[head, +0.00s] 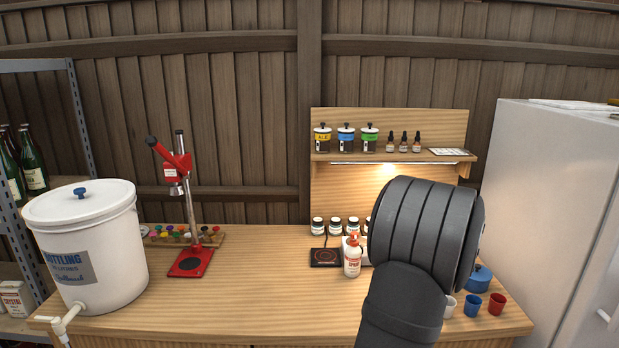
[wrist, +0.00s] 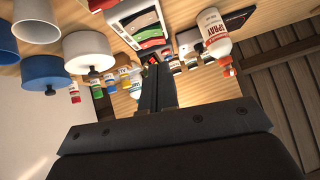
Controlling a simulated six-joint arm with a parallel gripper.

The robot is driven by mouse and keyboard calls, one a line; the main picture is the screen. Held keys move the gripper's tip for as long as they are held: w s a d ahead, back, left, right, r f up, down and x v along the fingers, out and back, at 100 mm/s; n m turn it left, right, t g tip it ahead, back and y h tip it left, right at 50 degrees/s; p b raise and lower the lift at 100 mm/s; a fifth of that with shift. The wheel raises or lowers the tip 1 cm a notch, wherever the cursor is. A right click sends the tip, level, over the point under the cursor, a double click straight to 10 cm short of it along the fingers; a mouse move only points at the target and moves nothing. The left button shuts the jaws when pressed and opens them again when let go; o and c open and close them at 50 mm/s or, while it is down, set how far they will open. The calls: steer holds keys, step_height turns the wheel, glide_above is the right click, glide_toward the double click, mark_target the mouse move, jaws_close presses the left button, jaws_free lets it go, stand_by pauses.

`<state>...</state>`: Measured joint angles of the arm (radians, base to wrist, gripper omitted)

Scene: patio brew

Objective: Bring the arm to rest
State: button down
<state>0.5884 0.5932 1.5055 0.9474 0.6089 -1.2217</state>
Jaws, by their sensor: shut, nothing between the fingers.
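My gripper (wrist: 155,85) shows in the wrist view, where its dark fingers are together with nothing between them. In the head view my black arm stands over the right part of the bench and hides the gripper. A white spray bottle (head: 352,256) stands on the bench just left of my arm. It also shows in the wrist view (wrist: 214,36), to the right of the fingers and apart from them.
A white bottling bucket (head: 95,250) and a red capper (head: 188,262) stand on the left. Red (head: 497,303) and blue (head: 472,305) cups and a blue-lidded pot (head: 480,278) are right of my arm. A shelf (head: 390,156) with jars stands behind. A fridge (head: 550,200) borders the right. The front middle is clear.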

stand_by(0.4)
steer(key=s+a+r+g, duration=0.1)
steer(key=s+a+r, duration=0.3)
steer(key=s, duration=0.3)
steer(key=s+a+r, duration=0.4)
steer(key=s, duration=0.2)
steer(key=s+a+f+m+g+h, duration=0.1)
steer(key=s+a, duration=0.4)
steer(key=s, duration=0.6)
steer(key=s+a+f+m+g+h, duration=0.1)
steer(key=s+a+m, duration=0.1)
steer(key=s+a, duration=0.4)
steer(key=shift+s+a+f, duration=0.15)
steer(key=shift+s+f, duration=0.25)
steer(key=shift+s, duration=2.3)
